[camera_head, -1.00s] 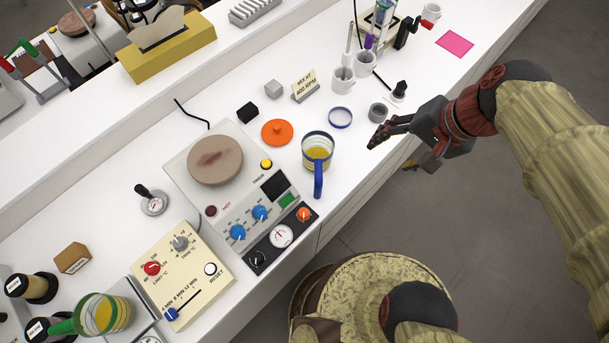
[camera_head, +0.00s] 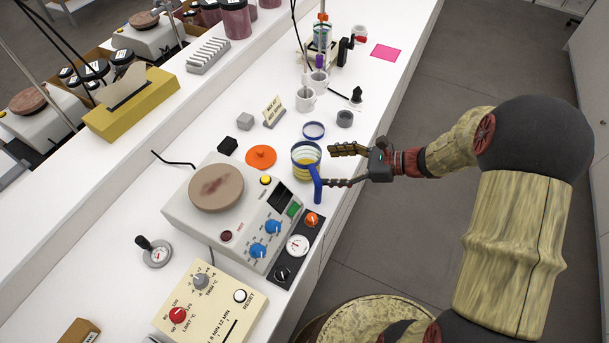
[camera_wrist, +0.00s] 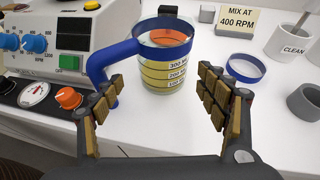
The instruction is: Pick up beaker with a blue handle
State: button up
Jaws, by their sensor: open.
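The beaker with a blue handle (camera_head: 304,157) stands upright on the white bench, right of the hot plate, with yellow liquid in it. In the wrist view the beaker (camera_wrist: 165,72) is straight ahead, its blue handle (camera_wrist: 100,70) toward the left and near my left finger. My gripper (camera_head: 342,166) is open and empty, just right of the beaker. In the wrist view its two fingers (camera_wrist: 158,100) are spread on either side of the view, with the beaker a little beyond the fingertips. I cannot tell whether the left finger touches the handle.
The hot plate (camera_head: 240,215) stands close left of the beaker. An orange lid (camera_head: 261,157), a blue ring (camera_head: 314,130), a grey cup (camera_head: 345,118) and a "MIX AT 400 RPM" sign (camera_head: 273,111) are nearby. The bench edge runs just right of the beaker.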

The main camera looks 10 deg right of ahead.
aim_at(306, 164)
jog(key=shift+w+r+b+x, duration=0.1)
jog(key=shift+b+x, duration=0.35)
jog(key=shift+x, duration=0.95)
jog(key=shift+w+r+b+x, duration=0.15)
jog(key=shift+b+x, duration=0.25)
jog(key=shift+x, duration=1)
jog(key=shift+w+r+b+x, duration=0.1)
jog(key=shift+b+x, duration=0.35)
jog(key=shift+x, duration=0.95)
jog(key=shift+c, duration=0.8)
jog(key=c, duration=1)
